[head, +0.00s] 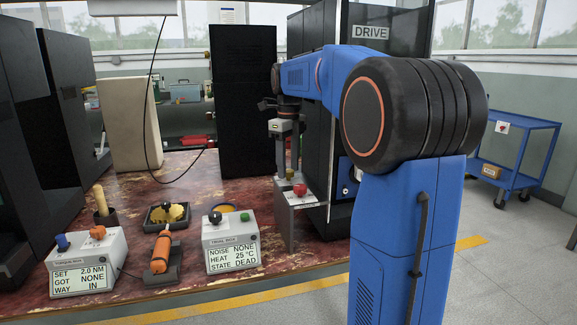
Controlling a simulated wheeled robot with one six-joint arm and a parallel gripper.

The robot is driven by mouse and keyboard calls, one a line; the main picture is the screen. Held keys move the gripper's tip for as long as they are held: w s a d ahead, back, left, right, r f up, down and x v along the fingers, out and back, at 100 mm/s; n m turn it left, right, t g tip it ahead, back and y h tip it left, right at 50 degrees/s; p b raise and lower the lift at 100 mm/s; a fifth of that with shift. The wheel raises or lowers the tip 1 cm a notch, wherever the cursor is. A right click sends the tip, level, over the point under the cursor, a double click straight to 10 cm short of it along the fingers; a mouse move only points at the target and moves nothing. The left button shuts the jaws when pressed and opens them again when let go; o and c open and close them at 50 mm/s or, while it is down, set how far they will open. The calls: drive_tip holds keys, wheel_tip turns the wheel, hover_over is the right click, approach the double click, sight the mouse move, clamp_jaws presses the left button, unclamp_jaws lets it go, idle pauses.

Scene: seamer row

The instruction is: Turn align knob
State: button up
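My gripper (289,158) points down at the right end of the bench, over a grey stand (291,220). The stand carries a red knob (300,188) and a small olive-yellow piece (290,174) behind it. My fingertips are close to the olive-yellow piece; I cannot tell whether they touch it. The fingers are small and partly hidden, so their opening is unclear. No readable label marks the align knob, so I cannot tell which control it is. A tall black cabinet labelled DRIVE (370,32) stands behind, partly hidden by my arm.
On the red worn bench (190,222) stand a torque box (85,262) and a trial box (231,243) reading STATE DEAD. An orange-handled tool (160,254) rests in a holder between them. A black tray (167,215) holds yellow pieces. A blue cart (515,150) stands right.

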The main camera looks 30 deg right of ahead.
sight(289, 170)
drive_tip(key=shift+r, duration=0.1)
wheel_tip(289, 170, up, 17)
idle(0.8)
drive_tip(key=shift+r, duration=0.1)
